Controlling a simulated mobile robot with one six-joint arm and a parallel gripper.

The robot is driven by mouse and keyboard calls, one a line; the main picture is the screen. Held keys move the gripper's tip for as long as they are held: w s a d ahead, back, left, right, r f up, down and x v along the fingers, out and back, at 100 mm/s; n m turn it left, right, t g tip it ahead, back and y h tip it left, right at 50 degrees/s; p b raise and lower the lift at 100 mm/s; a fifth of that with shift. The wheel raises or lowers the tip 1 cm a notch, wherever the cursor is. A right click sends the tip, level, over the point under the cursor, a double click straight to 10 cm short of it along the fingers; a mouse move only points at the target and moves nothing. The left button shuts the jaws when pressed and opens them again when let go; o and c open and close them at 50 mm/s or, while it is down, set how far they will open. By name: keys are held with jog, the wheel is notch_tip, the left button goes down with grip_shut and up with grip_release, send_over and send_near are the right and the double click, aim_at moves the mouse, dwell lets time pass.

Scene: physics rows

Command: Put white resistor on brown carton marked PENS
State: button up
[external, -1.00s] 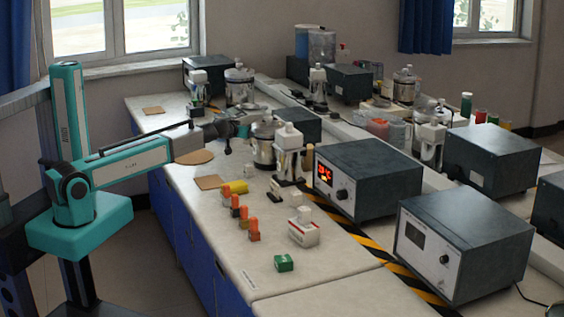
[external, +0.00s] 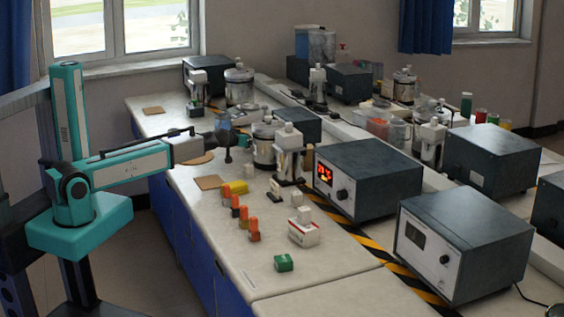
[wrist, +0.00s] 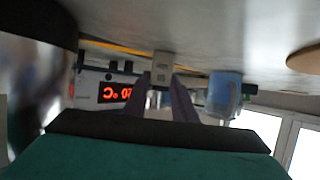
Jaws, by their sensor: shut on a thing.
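My gripper (wrist: 168,84) points out over the bench. Its two fingers are shut at a small whitish block with dark marking (wrist: 162,66), which I take to be the white resistor. Its marking is too blurred to read. In the external view my gripper (external: 228,152) hangs over the bench's left part, and what it holds is too small to make out. No brown carton with PENS on it can be read in either view. A flat brown square (external: 208,182) and a round brown piece (external: 197,158) lie near the gripper.
A blue beaker (wrist: 224,94) stands close beside the gripper. A steel pot (external: 263,150) and an instrument with a red display (external: 366,180) are to the right. Orange blocks (external: 253,232), a yellow block (external: 236,187) and a green block (external: 284,263) stand nearer the front.

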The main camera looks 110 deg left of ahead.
jog(key=o, duration=1)
jog(key=shift+o, duration=0.2)
jog(key=shift+r+p, duration=0.2)
jog(key=shift+p, duration=0.1)
jog(key=b+v, duration=0.1)
jog(key=v, duration=1.1)
jog(key=shift+o, duration=0.3)
jog(key=shift+f, duration=0.15)
